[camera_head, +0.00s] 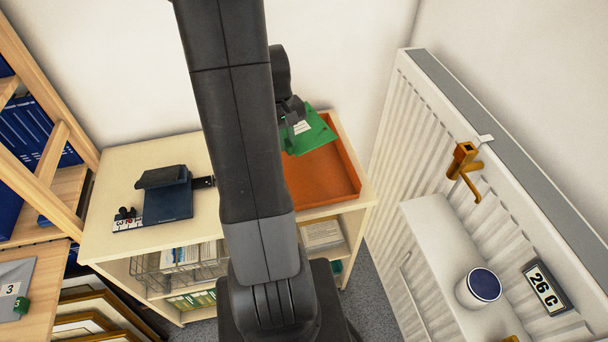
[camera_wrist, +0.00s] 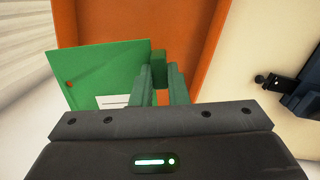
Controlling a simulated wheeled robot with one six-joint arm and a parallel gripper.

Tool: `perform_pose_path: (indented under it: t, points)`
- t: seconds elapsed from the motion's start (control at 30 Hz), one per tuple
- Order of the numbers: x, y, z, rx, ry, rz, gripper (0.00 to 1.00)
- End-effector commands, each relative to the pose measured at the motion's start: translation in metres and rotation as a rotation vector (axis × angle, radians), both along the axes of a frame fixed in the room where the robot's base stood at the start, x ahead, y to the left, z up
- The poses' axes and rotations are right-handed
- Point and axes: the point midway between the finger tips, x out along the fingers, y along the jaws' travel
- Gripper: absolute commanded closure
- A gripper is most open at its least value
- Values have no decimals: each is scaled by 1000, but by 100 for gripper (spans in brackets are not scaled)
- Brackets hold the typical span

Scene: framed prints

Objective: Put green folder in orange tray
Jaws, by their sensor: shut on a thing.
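The green folder (camera_head: 316,135) is held over the orange tray (camera_head: 325,180) in the head view. It carries a white label and looks tilted. My gripper (camera_head: 293,112) is shut on the folder's edge, and my arm hides part of the tray and gripper. In the wrist view the folder (camera_wrist: 98,72) extends left from my gripper (camera_wrist: 162,85), with the orange tray (camera_wrist: 195,30) behind it. The folder's left part reaches past the tray's left side in that view. The gap between folder and tray floor is hard to judge.
The tray stands on a pale cabinet top (camera_head: 105,215) beside a dark blue device (camera_head: 168,195). A white radiator (camera_head: 400,130) with a brass handle (camera_head: 462,165) stands on the right. A wooden shelf (camera_head: 45,155) with blue binders is on the left.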

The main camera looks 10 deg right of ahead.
Motion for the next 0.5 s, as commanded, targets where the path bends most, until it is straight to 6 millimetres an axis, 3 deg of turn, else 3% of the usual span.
perform_pose_path:
  t: [0.03,0.13,0.33,0.5]
  points:
    - [-9,-5,-8,14,5,22,100]
    - [-26,-11,-5,37,29,76,100]
    - [-41,-14,-6,57,58,131,100]
    - [-43,-14,-36,59,64,136,100]
